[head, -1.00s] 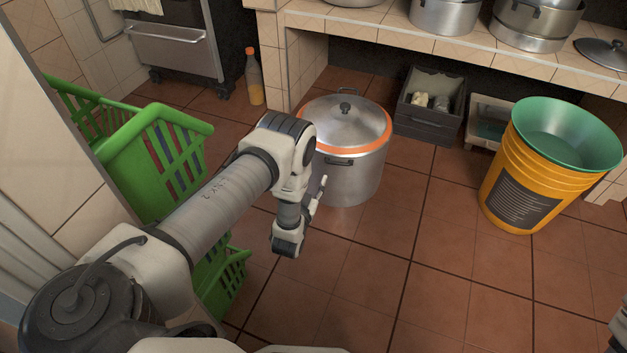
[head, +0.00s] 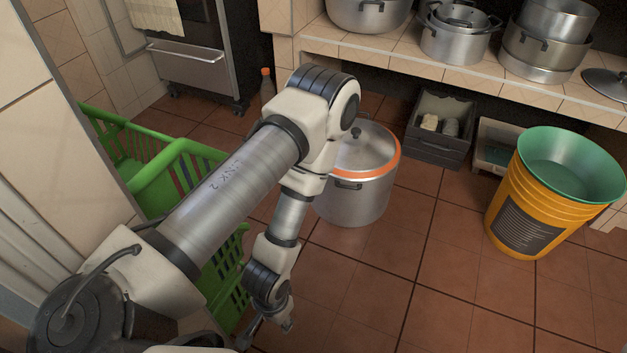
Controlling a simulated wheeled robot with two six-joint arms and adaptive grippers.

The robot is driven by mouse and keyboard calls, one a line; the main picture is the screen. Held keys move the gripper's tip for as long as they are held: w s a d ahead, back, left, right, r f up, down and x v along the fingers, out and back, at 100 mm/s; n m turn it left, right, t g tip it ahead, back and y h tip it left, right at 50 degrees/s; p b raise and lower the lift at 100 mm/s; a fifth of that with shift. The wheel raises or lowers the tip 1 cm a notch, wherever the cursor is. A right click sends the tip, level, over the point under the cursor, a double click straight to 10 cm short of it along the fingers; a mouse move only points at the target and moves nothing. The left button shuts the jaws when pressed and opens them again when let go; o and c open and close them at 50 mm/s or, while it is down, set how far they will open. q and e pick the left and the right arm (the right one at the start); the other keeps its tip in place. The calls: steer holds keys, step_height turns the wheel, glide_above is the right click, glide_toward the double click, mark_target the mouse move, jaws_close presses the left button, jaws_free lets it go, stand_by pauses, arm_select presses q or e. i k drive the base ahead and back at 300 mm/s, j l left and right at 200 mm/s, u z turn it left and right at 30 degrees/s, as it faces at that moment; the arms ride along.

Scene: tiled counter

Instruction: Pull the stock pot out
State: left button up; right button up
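The stock pot (head: 355,205) is a large silver pot with a lid, a black knob and an orange band under the lid. It stands upright on the tiled floor by the opening under the counter. A dark side handle (head: 348,186) faces me. My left arm hides part of the pot's left side. My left gripper (head: 264,330) hangs low in front and to the left of the pot, apart from it. Its fingers are small and partly turned away, so its opening is unclear. My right gripper is out of view.
Green baskets (head: 165,160) stand at left, close beside my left arm. A bottle (head: 267,88) stands behind it. A dark crate (head: 440,130) and an orange bucket (head: 520,215) are right of the pot. The tiled counter (head: 400,50) holds several pots. Floor in front is clear.

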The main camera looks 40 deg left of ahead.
mark_target(341, 202)
steer(key=i+l, duration=0.25)
steer(key=i, duration=0.25)
steer(key=i+l, duration=0.3)
steer(key=i, duration=0.15)
steer(key=i+l, duration=0.25)
steer(key=i, duration=0.25)
steer(key=i+u, duration=0.1)
steer(key=u, duration=1.5)
steer(key=i+j, duration=0.3)
steer(key=i, duration=0.1)
